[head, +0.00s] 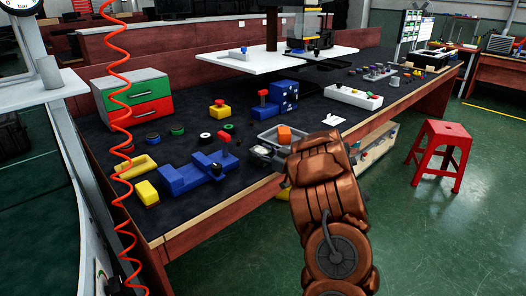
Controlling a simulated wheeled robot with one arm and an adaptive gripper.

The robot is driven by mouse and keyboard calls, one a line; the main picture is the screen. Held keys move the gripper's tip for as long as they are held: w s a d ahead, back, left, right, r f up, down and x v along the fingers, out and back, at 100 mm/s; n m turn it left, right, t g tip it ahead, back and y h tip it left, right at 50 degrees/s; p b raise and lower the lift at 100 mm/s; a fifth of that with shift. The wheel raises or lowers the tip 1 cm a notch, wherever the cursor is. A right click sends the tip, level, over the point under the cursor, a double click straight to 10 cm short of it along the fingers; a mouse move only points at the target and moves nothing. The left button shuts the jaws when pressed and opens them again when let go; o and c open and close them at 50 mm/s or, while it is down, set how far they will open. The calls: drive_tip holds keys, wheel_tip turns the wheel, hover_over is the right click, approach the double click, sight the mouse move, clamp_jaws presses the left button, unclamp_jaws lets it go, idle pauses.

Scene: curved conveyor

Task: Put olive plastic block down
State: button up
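My gripper (264,153) is at the end of my copper-coloured arm, at the front edge of the dark workbench (330,170). It is beside a grey tray (262,138) that has an orange block (284,134) in it. The fingers are small and partly hidden by my wrist, so I cannot tell whether they are open or hold anything. I cannot make out an olive block for certain. A small yellowish thing (283,194) shows below the bench edge, partly behind my arm.
A blue fixture (185,180), a yellow block (147,193) and a yellow tray (137,168) lie to the left. A green-and-red drawer box (135,105) stands behind them. A white panel (352,97) lies to the right. A red stool (440,145) stands on the floor.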

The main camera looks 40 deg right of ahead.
drive_tip(key=o, duration=0.3)
drive_tip(key=shift+o, duration=0.2)
drive_tip(key=shift+f+b, duration=0.15)
drive_tip(key=shift+b, duration=0.35)
